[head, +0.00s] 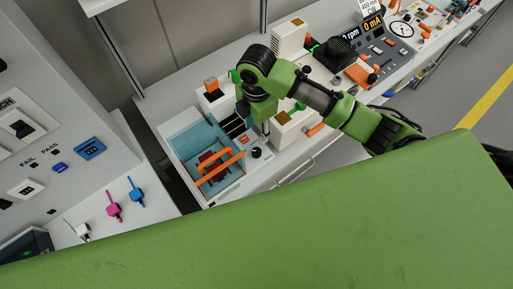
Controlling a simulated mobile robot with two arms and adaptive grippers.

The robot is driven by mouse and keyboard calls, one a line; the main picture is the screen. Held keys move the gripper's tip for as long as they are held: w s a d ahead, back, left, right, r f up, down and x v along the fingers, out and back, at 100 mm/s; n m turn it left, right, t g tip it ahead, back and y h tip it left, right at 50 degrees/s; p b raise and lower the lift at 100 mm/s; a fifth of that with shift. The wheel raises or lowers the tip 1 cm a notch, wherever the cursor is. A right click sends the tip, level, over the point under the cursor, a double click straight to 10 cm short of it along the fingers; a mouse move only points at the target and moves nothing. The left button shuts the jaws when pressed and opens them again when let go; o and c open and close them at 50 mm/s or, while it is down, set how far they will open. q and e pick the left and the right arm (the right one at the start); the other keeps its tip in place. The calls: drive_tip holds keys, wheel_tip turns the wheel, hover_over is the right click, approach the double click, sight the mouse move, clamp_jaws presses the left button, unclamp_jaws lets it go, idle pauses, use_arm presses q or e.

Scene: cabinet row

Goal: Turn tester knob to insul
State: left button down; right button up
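The panel with the words FAIL and PASS (62,160) fills the left side of the head view, seen at a steep angle; I cannot tell whether it is the tester. No marking reading insul is legible. A small dark round piece (257,153), perhaps a knob, sits on the white bench unit beside the blue tray. My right gripper (264,130) points down just above that piece, under my bent green wrist. Its fingers are small and partly hidden, so I cannot tell whether it is open or touching anything. My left gripper is not in view.
A light-blue tray (181,143) with an orange bar (220,167) lies left of the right gripper. A console with lit displays (372,24) stands further right on the bench. Pink (113,210) and blue (136,197) plugs are at lower left. Grey floor is clear at right.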

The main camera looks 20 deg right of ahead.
sight(257, 151)
wheel_tip(257, 151, down, 14)
drive_tip(key=shift+r+p, duration=0.15)
drive_tip(key=shift+p, duration=1.1)
drive_tip(key=shift+c, duration=0.3)
drive_tip(key=c, duration=1)
